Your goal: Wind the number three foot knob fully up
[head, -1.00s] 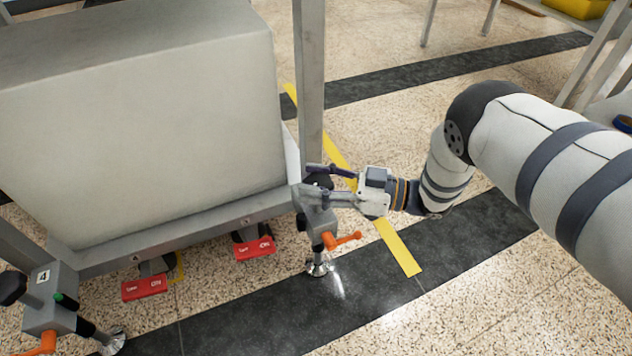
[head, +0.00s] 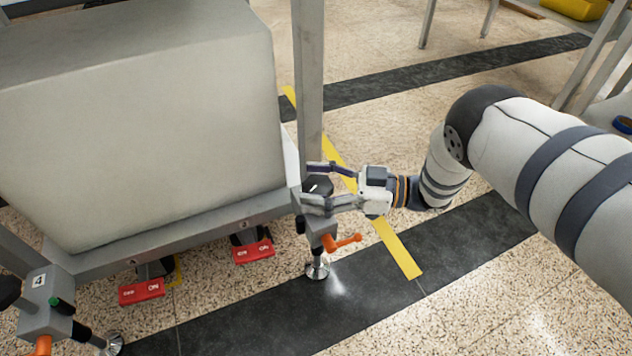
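The black foot knob (head: 317,185) with a white mark on top sits on the corner bracket at the right end of the grey frame. A small label on the rail beside it seems to read 3. Below it are an orange lever (head: 343,243) and a round metal foot pad (head: 317,268) at the dark floor strip; whether the pad touches the floor I cannot tell. My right gripper (head: 318,186) reaches in from the right with its fingers spread on either side of the knob, apparently clear of it. My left gripper is out of view.
A big pale block (head: 140,130) sits on the frame, beside a metal post (head: 308,90). Bracket number 4 (head: 38,300) with its own knob is at lower left.

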